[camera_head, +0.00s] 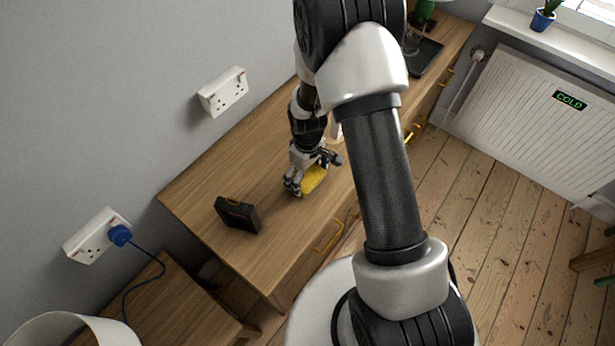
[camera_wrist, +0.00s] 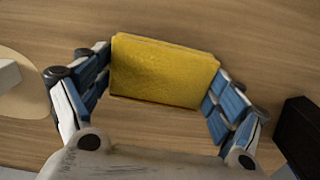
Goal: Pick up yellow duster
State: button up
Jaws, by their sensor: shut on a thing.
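The yellow duster (camera_wrist: 163,72) is a flat yellow block between the two fingers of my gripper (camera_wrist: 160,85) in the wrist view. The fingers touch its left and right ends, so my gripper is shut on it. In the head view the duster (camera_head: 314,179) shows at my gripper (camera_head: 308,180), over the wooden dresser top (camera_head: 270,150), near its front edge. I cannot tell whether the duster touches the wood or is slightly above it.
A small black box (camera_head: 237,214) stands on the dresser to the left of my gripper; it also shows at the right in the wrist view (camera_wrist: 300,135). A pale round thing (camera_wrist: 22,85) lies at the left in the wrist view. A black tray (camera_head: 424,55) is farther back.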

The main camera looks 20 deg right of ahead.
aim_at(307, 175)
jog(key=shift+r, duration=0.1)
jog(key=shift+c, duration=0.4)
notch_tip(307, 175, up, 20)
jog(key=p, duration=0.5)
jog(key=o, duration=0.5)
jog(key=c, duration=0.4)
